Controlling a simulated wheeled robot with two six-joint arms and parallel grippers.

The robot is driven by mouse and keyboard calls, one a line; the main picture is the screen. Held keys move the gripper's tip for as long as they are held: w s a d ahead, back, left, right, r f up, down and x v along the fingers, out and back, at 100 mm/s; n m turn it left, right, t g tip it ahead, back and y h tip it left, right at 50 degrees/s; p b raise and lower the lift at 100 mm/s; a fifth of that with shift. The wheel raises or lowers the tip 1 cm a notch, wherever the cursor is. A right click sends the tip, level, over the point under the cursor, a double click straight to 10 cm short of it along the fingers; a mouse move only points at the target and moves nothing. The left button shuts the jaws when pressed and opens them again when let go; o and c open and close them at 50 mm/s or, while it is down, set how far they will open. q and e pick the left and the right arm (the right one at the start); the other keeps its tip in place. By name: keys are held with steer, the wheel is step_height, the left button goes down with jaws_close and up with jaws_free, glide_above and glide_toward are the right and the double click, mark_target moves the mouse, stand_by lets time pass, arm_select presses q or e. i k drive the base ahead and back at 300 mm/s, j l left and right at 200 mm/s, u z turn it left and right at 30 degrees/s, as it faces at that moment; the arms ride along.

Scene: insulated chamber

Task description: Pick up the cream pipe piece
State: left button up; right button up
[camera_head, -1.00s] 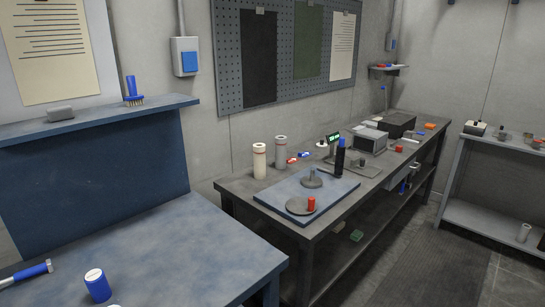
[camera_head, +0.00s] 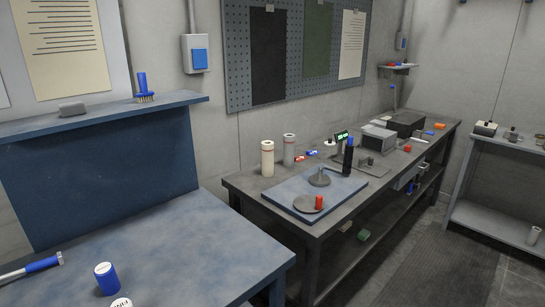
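A cream cylinder (camera_head: 267,159), likely the cream pipe piece, stands upright on the dark workbench (camera_head: 243,187) at its near left corner. It has a reddish band near its top. A similar greyer cylinder (camera_head: 289,150) stands upright just to its right, a little apart. Neither of my grippers is in view, and nothing is touching the cream cylinder.
A blue mat (camera_head: 283,192) on the workbench holds grey discs, a red cylinder (camera_head: 319,202) and a dark blue-topped bottle (camera_head: 348,157). A blue table (camera_head: 190,245) in front carries a blue can (camera_head: 107,278) and a blue-handled tool (camera_head: 44,264). Floor (camera_head: 400,260) shows at right.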

mark_target(267, 145)
steer(key=i+l+u, duration=0.1)
steer(key=l, duration=0.3)
steer(key=i+l+u, duration=0.1)
steer(key=l, duration=0.3)
steer(key=i+l+u, duration=0.1)
steer(key=i+l, duration=0.15)
steer(key=l, duration=0.15)
